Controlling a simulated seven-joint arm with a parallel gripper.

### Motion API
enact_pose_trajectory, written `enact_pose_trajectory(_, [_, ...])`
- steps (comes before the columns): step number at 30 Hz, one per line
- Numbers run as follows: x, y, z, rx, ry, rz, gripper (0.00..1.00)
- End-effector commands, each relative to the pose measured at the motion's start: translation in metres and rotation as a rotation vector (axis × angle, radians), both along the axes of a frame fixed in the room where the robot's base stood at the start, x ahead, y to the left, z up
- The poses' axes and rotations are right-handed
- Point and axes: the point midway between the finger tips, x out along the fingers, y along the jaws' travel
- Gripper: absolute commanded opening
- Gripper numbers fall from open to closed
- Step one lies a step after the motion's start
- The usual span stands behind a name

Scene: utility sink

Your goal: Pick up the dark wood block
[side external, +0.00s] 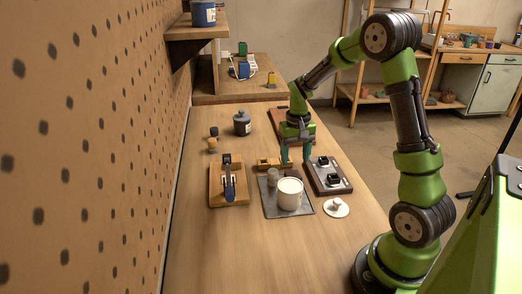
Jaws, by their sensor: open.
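A small dark block (213,131), which looks like the dark wood block, sits on the left part of the bench near the pegboard. A lighter tan block (212,144) is just in front of it. My gripper (296,156) points down over the right side of the bench, well to the right of both blocks. Its two fingers are apart, and I see nothing held between them. The fingertips are low, near a small wooden piece (268,162) and a dark-edged board with two black fittings (328,176). Whether they touch anything is too small to tell.
A dark jar (242,123) stands right of the dark block. A wooden board with a blue-handled clamp (228,187) lies in front. A white cup (290,194) stands on a grey mat (273,209), beside a white disc (336,208). The near bench is clear.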

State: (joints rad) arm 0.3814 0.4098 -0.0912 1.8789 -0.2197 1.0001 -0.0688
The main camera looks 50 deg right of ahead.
Motion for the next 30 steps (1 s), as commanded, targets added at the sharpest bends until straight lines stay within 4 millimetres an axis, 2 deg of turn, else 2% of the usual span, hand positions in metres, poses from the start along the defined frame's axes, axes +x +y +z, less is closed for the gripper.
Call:
enact_pose_trajectory(7, [0.0, 0.001, -0.019, 0.001, 0.002, -0.001, 0.61])
enact_pose_trajectory(15, [0.0, 0.002, -0.057, 0.002, 0.001, 0.0, 0.61])
enact_pose_trajectory(24, [0.001, 0.002, -0.062, 0.001, -0.002, 0.0, 0.61])
enact_pose_trajectory(30, [0.001, 0.002, -0.061, 0.001, -0.002, 0.0, 0.3])
